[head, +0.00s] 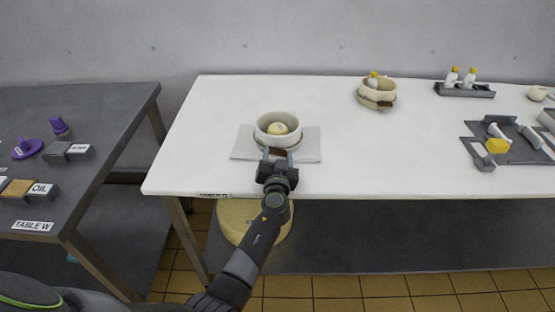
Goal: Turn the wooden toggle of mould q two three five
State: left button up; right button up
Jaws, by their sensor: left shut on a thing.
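A round cream mould (262,130) stands on a pale grey cloth (308,144) near the left end of the white table. A pale yellow round thing (278,128) sits inside it. A brown wooden toggle (277,151) shows at the mould's near side. My left gripper (278,156) reaches in from the front, its fingers on either side of the toggle and shut on it. No number on the mould is readable from here. A second cream mould (377,99) with a brown band stands farther back. My right gripper is not in view.
A dark table (110,105) at left holds purple pieces (28,148) and labelled blocks (78,150). A tray with white bottles (465,90) and grey fixtures (510,150) stand at right. A large cheese-like wheel (235,215) is below the table. The white table's middle is clear.

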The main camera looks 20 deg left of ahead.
pick_arm(q)
jog(key=shift+m, duration=0.4)
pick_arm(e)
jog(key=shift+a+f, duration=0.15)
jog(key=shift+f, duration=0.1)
pick_arm(q)
jog(key=o, duration=1)
jog(key=shift+f, duration=0.1)
